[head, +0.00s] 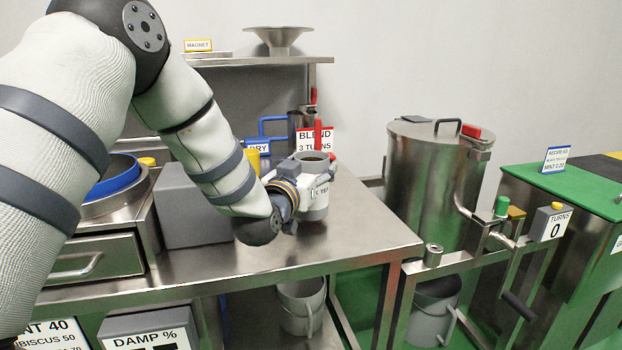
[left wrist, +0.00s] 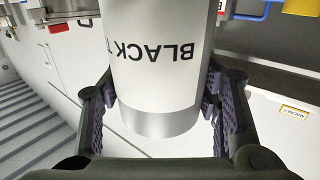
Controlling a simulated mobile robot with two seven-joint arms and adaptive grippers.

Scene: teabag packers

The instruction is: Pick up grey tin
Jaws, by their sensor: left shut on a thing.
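The grey tin (head: 316,205) is a pale cylinder with an open top showing dark contents and a label ending in "TEA". It is upright at the middle of the steel bench; I cannot tell whether its base touches the bench top. My left gripper (head: 290,198) reaches it from the left and is shut on its side. In the left wrist view the tin (left wrist: 165,75) sits between the two dark finger pads, with "BLACK T" upside down on it and a metallic band at its end. My right gripper is not in view.
The steel bench (head: 372,235) has clear room right of the tin. A dark container with a red handle and a "BLEND 3 TURNS" sign (head: 315,140) stand behind it. A grey box (head: 190,215) is to the left. A large steel drum (head: 430,180) stands right of the bench.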

